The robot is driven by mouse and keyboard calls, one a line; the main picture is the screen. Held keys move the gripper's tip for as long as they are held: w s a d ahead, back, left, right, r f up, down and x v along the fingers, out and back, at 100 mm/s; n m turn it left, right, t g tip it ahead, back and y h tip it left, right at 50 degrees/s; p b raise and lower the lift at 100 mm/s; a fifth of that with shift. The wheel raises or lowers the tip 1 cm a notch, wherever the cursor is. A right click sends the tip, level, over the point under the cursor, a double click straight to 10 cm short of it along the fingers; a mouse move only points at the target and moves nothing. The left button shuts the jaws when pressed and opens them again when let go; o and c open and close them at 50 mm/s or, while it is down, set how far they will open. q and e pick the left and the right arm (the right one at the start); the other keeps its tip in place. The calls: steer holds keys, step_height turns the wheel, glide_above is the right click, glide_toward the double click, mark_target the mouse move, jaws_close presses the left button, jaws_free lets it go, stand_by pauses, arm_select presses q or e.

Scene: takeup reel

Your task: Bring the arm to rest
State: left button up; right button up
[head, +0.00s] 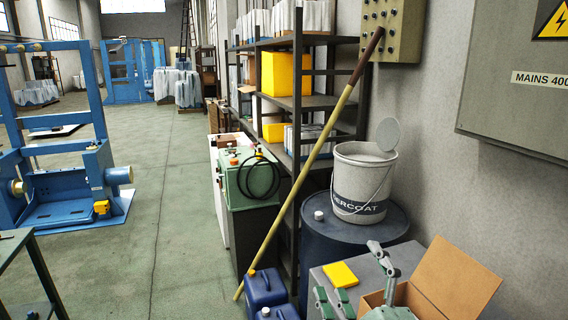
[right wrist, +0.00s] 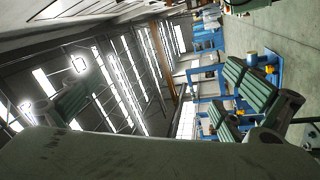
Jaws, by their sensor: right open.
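My right gripper (head: 356,283) is at the lower right of the head view, in front of an open cardboard box. Its grey jointed fingers with green pads are spread apart, and nothing is between them. In the right wrist view the gripper (right wrist: 155,100) also shows open: two green ribbed fingers on the right and one finger on the left. Behind the fingers that view shows the roof lights and the far hall, turned sideways. My left gripper is not in the head view.
The open cardboard box (head: 455,278) and a yellow item (head: 341,274) are close to the right gripper. A white bucket (head: 362,180) stands on a dark drum (head: 385,232). A long pole (head: 312,160) leans across the shelf. Blue canisters (head: 265,289) stand below. The floor (head: 180,200) at left centre is clear.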

steer(key=s+d+f+m+g+h, duration=0.2)
steer(key=d+f+m, duration=0.1)
steer(key=f, duration=0.3)
steer(key=s+d+f+m+g+h, duration=0.1)
steer(key=d+f+m+g+h, duration=0.2)
steer(key=f, duration=0.4)
steer(key=s+d+f+m+g, duration=0.1)
steer(key=s+f+m+g, duration=0.4)
steer(key=s+f, duration=0.55)
steer(key=s+d+f+m+g, duration=0.1)
steer(key=s+f+m+g, duration=0.2)
steer(key=s+f+g, duration=0.7)
steer(key=s+f+t+b, duration=0.1)
steer(key=s+f+b, duration=0.2)
steer(key=f, duration=1.4)
steer(key=s+f+t+b, duration=0.1)
steer(key=s+f+b, duration=0.3)
steer(key=f, duration=1.2)
steer(key=s+d+f+b, duration=0.1)
steer(key=s+f+b, duration=0.1)
steer(key=s+f, duration=0.5)
steer(key=s+d+f+g+b, duration=0.1)
steer(key=s+d+f+b, duration=0.1)
steer(key=s+f, duration=0.6)
step_height(320, 180, down, 5)
steer(key=shift+s+r+n+b, duration=0.2)
steer(key=shift+s+n+b, duration=0.1)
steer(key=shift+b, duration=0.05)
